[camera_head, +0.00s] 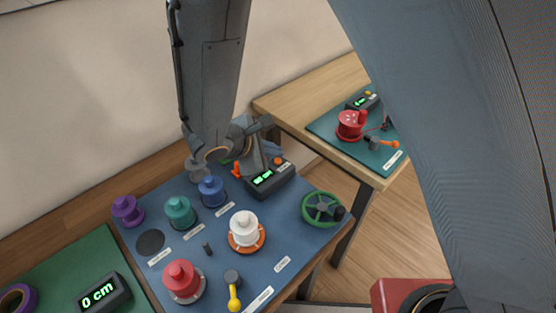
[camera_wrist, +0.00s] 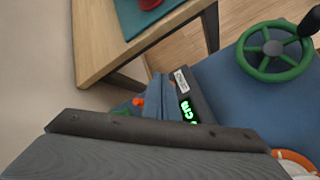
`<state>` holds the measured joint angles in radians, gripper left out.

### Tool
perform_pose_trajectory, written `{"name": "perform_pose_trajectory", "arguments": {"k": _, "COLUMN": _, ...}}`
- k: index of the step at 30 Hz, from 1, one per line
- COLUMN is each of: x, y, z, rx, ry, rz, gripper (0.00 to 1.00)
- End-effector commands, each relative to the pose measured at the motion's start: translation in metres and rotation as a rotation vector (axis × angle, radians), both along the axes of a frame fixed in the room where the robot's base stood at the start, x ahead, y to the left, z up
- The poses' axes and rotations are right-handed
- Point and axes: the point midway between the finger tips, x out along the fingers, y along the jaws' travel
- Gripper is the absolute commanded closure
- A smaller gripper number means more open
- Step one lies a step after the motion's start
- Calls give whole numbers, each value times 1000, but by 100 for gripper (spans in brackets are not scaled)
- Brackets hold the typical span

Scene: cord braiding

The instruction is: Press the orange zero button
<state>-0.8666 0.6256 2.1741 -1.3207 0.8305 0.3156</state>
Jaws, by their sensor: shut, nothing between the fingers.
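The orange zero button (camera_head: 278,160) is small and round. It sits at the far right of a dark counter box (camera_head: 268,180) with green lit digits, at the back of the blue mat. In the wrist view the box's green display (camera_wrist: 187,110) and its white label (camera_wrist: 181,80) show, and the button is mostly hidden by the fingers. My gripper (camera_head: 262,163) is shut and empty, pointing down close behind the box, left of the button. Its fingers also show in the wrist view (camera_wrist: 160,85). I cannot tell whether they touch anything.
Blue (camera_head: 211,191), teal (camera_head: 180,212), white (camera_head: 244,228) and red (camera_head: 182,280) spools stand on the blue mat. A green handwheel (camera_head: 322,208) is at right. A small orange lever (camera_head: 237,170) stands left of the box. A second table (camera_head: 310,95) lies behind.

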Motion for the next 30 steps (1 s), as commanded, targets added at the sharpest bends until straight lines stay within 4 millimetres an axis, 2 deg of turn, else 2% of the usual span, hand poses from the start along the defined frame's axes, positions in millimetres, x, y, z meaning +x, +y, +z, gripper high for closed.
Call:
{"name": "perform_pose_trajectory", "arguments": {"k": 19, "x": 0, "y": 0, "z": 0, "rx": 0, "ry": 0, "rz": 0, "gripper": 100}}
{"name": "perform_pose_trajectory", "arguments": {"k": 30, "x": 0, "y": 0, "z": -9, "rx": 0, "ry": 0, "rz": 0, "gripper": 100}}
